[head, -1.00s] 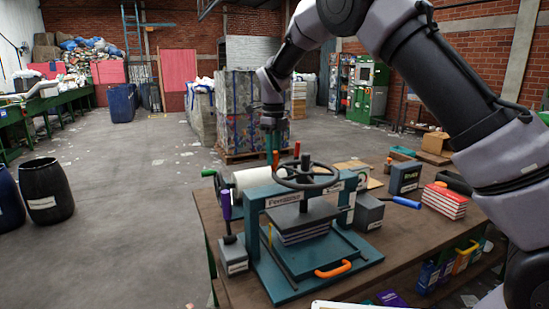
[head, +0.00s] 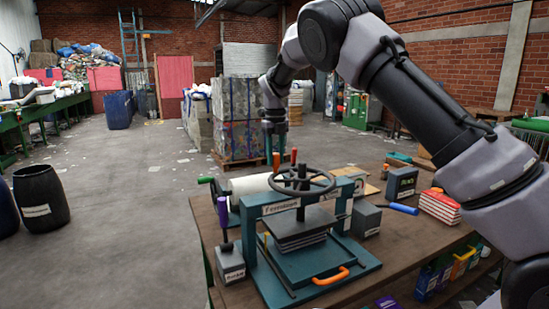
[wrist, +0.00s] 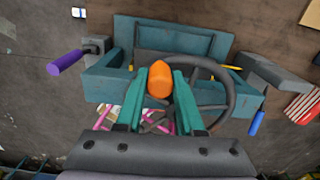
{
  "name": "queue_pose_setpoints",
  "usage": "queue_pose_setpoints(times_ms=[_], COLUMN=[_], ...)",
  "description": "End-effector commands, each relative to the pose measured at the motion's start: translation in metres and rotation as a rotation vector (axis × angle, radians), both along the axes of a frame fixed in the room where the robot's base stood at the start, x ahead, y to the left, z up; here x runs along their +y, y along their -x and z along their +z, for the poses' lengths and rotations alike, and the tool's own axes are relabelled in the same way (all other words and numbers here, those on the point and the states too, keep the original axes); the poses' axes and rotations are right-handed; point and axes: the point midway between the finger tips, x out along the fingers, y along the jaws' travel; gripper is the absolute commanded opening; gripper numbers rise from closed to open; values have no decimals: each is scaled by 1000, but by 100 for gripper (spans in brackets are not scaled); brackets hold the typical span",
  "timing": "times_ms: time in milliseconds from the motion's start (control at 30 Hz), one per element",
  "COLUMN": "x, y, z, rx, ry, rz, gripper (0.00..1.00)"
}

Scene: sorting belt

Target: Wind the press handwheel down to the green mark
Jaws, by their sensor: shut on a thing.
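The teal press (head: 259,218) stands on the workbench with a dark handwheel (head: 330,183) on top of its spindle. My gripper (head: 276,149) is at the wheel's far left side, pointing down, shut on the wheel's orange knob (head: 276,162). In the wrist view the teal fingers (wrist: 159,95) are on either side of the orange knob (wrist: 159,78), with the wheel rim (wrist: 228,82) to the right. Below the wheel, the dark press plate (head: 303,222) lies close over a stack of sheets or books (head: 303,241). I cannot make out the green mark.
A purple-handled tool in a grey block (head: 230,263) stands left of the press. A grey box (head: 367,219), a blue handle (head: 404,209) and red books (head: 443,205) are to the right. An orange handle (head: 331,273) is at the front. Open floor lies left.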

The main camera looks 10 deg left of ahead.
Motion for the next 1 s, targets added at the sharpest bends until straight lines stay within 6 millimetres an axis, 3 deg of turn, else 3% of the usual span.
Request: queue_pose_setpoints(times_ms=[300, 333, 400, 767, 1000], x=[-2, -3, -2, -1, 0], y=[-3, -3, -3, -1, -2], z=[2, 2, 2, 3, 39], rx=[-7, -7, -6, -3, -6], ry=[2, 2, 2, 0, -2], rz=[-2, -2, -2, -1, -1], gripper=[0, 41, 67, 67, 67])
